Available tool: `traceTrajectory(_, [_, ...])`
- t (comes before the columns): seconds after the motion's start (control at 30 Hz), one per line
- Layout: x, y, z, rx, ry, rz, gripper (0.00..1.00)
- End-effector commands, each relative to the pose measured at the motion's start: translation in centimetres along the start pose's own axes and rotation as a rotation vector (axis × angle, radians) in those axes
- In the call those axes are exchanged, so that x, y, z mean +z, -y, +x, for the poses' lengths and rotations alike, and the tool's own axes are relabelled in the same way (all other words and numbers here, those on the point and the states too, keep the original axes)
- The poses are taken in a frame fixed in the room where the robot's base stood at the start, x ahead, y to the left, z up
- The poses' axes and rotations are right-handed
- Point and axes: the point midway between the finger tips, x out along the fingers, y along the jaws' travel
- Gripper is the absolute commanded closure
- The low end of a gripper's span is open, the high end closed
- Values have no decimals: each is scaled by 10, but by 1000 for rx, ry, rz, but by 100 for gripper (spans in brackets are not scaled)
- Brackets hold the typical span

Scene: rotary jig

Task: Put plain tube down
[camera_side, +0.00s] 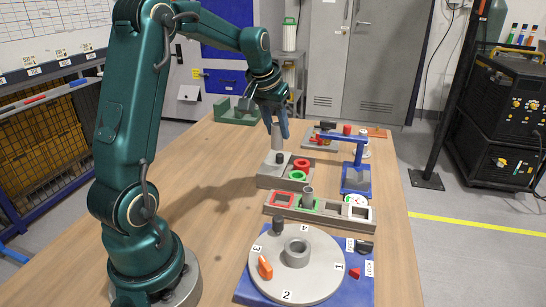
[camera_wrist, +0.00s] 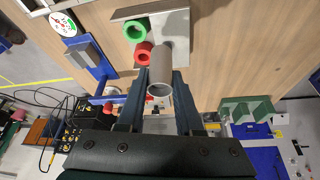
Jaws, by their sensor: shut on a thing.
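My gripper (camera_side: 277,127) is shut on a plain grey tube (camera_side: 277,140). The tube is upright in the side view, at the back left of a grey block (camera_side: 268,181); I cannot tell whether its lower end touches the block. In the wrist view the tube's open end (camera_wrist: 159,90) shows between the two fingers of my gripper (camera_wrist: 160,78), with the block (camera_wrist: 176,45) beyond it.
A round numbered turntable (camera_side: 325,256) is nearest. A blue press-like stand (camera_side: 358,176) rises right of the block. The table's left side is clear.

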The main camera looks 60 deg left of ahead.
Motion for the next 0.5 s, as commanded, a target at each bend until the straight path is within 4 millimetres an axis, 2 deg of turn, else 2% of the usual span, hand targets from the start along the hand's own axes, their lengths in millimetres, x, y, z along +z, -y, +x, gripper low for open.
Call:
traceTrajectory(0.03, [0,13,-9,-4,-5,-7,100])
traceTrajectory(0.2, [4,40,-29,-3,-4,-5,100])
traceTrajectory(0.4, [5,56,-41,-2,-5,15,100])
traceTrajectory(0.5, [12,55,-39,15,5,69,100])
